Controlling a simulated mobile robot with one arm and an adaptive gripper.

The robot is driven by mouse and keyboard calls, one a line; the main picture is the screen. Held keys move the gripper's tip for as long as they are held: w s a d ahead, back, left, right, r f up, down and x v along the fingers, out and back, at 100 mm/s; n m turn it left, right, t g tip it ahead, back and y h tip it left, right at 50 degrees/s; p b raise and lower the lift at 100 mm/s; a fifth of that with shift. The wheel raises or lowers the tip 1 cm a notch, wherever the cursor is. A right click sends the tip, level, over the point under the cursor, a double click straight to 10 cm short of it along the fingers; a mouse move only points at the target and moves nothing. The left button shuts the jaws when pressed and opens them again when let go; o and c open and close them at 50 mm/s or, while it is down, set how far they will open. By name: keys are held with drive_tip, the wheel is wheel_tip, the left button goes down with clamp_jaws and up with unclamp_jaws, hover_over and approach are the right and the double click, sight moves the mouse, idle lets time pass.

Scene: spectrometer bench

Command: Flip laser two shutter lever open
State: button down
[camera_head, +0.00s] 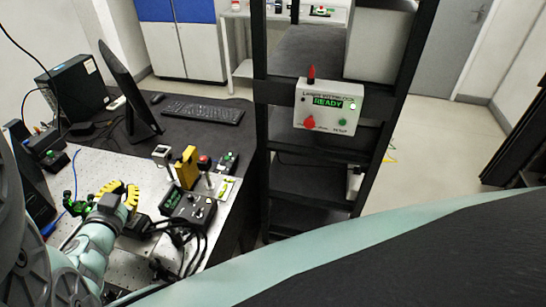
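My arm reaches in from the lower left over the perforated optical table (95,170). Its dark and green end, which looks like my gripper (76,204), is low over the table's left part. It is too small to tell whether the fingers are open or shut. A toothed yellow part (130,192) shows beside the wrist.
A white interlock box (328,108) on the black rack (262,130) reads READY, with a red knob and a green button. A monitor (128,88) and keyboard (203,111) stand on the dark desk behind. Black cables (185,240) crowd the table's front edge.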

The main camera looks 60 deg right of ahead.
drive_tip(key=shift+w+p, duration=0.1)
drive_tip(key=shift+p, duration=0.25)
drive_tip(key=p, duration=0.2)
drive_tip(key=f+y+p, duration=0.1)
drive_tip(key=p, duration=0.1)
drive_tip(key=shift+w+d+m+g+y, duration=0.3)
drive_tip(key=shift+d+g, duration=0.1)
drive_tip(key=shift+f, duration=0.1)
drive_tip(key=shift+a, duration=0.15)
